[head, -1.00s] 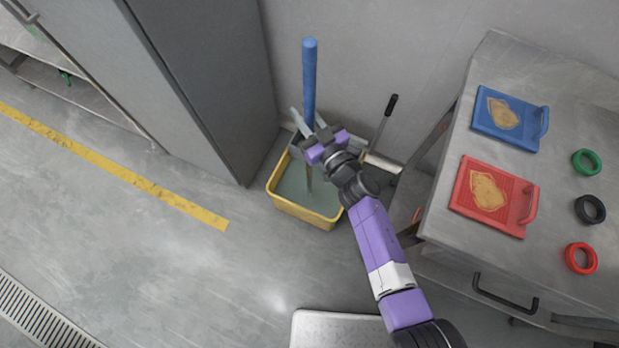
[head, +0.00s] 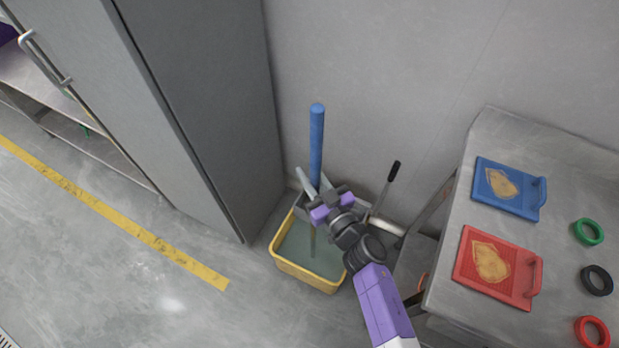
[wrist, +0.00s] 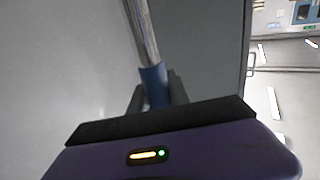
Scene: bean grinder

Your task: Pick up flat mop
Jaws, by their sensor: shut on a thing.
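The flat mop stands nearly upright at the wall, with a blue handle (head: 316,140) and a thin grey lower shaft that reaches down into a yellow bucket (head: 300,275). The mop's head cannot be made out. My gripper (head: 317,195) is shut on the mop's shaft, above the bucket. In the wrist view the dark fingers of my gripper (wrist: 158,95) close around a blue part of the mop (wrist: 153,84). A shiny metal length of shaft runs up from there.
A grey cabinet (head: 215,110) stands close on the left. A tool with a black grip (head: 393,171) leans behind the bucket. On the right, a metal table (head: 455,215) carries blue and red boards and several rings. Open floor lies front left.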

